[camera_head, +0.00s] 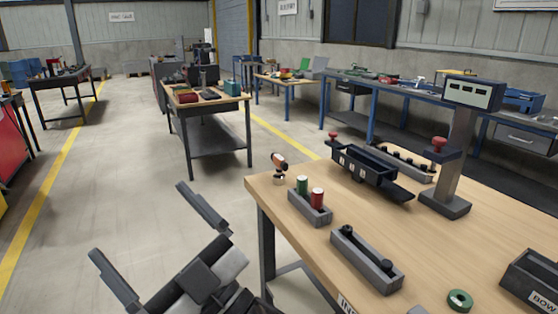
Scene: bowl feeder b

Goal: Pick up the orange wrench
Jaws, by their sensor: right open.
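A small orange-and-dark object (279,161) stands above a small light-coloured base at the far left corner of the wooden workbench (460,235). It is too small to tell whether it is the orange wrench, and I see no other clear wrench on this bench. My right gripper (139,219) is open and empty, its two fingers spread wide over the floor, left of the bench and apart from it. My left gripper is not in view.
The bench holds a grey block with green and red cylinders (311,206), a grey tray with a dark bar (366,262), a green ring (460,300), a dark feeder (363,164) and a post with a display (463,150). Floor left of the bench is free.

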